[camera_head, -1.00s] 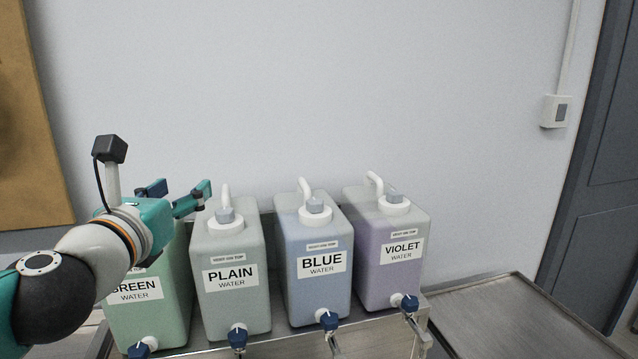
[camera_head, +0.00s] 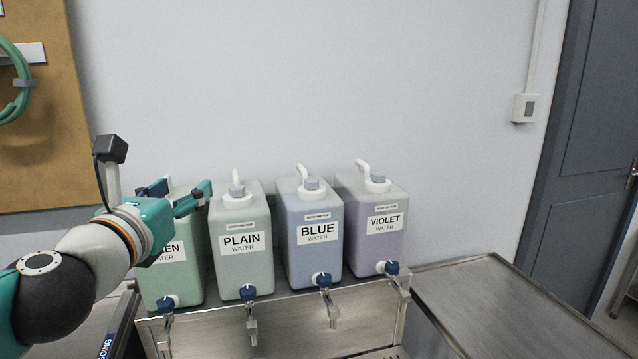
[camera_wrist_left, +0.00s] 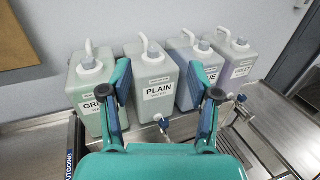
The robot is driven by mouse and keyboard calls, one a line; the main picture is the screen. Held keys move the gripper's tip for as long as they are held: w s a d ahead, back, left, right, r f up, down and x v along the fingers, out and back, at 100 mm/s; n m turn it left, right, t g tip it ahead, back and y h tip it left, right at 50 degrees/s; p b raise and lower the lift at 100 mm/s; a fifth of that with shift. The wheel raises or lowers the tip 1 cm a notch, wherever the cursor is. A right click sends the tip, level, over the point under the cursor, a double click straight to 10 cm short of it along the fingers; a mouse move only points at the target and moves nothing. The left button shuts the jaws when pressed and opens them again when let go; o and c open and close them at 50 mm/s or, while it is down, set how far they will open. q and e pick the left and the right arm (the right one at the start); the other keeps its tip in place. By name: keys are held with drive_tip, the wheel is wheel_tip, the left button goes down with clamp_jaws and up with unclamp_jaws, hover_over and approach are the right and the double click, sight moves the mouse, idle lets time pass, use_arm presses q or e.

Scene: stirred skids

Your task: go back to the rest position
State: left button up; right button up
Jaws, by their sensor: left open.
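My left gripper (camera_head: 181,197) is open and empty at the left of the head view, in front of the upper part of the green water container (camera_head: 174,289). In the left wrist view its two fingers (camera_wrist_left: 163,98) stand apart, with the plain water container (camera_wrist_left: 151,76) seen between them. Part of the green container's label is hidden by my arm in the head view. No right gripper shows in either view.
The plain (camera_head: 240,272), blue (camera_head: 316,262) and violet (camera_head: 371,248) water containers stand in a row on a metal stand (camera_head: 285,318), with blue-handled taps in front. A bare metal table (camera_head: 500,300) lies to the right. A door (camera_head: 590,130) is beyond.

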use_arm(q)
drive_tip(key=w+d+f+m+g+b, duration=0.15)
drive_tip(key=f+m+g, duration=0.45)
drive_tip(key=f, duration=1.4)
drive_tip(key=d+f+m+g, duration=0.2)
drive_tip(key=f+m, duration=0.8)
drive_tip(key=f, duration=1)
drive_tip(key=s+d+f+m+g, duration=0.1)
drive_tip(key=s+f+m+g, duration=0.5)
drive_tip(key=f, duration=1.1)
drive_tip(key=s+d+f+m+g+h, duration=0.1)
drive_tip(key=s+f+m, duration=0.4)
drive_tip(key=s, duration=0.5)
drive_tip(key=s+d+f+m+g+h, duration=0.1)
drive_tip(key=s+f+m, duration=0.4)
drive_tip(key=s, duration=0.6)
wheel_tip(320, 180, down, 2)
drive_tip(key=shift+d+m+g+b, duration=0.4)
drive_tip(key=shift+d+g+b, duration=0.05)
drive_tip(key=shift+d+g, duration=0.25)
use_arm(e)
drive_tip(key=shift+s+d+f, duration=0.1)
drive_tip(key=shift+s+f, duration=0.15)
drive_tip(key=shift+f, duration=0.35)
drive_tip(key=shift+s+d+f, duration=0.1)
drive_tip(key=shift+s+f, duration=0.15)
drive_tip(key=shift+f, duration=0.35)
use_arm(q)
drive_tip(key=shift+w, duration=0.1)
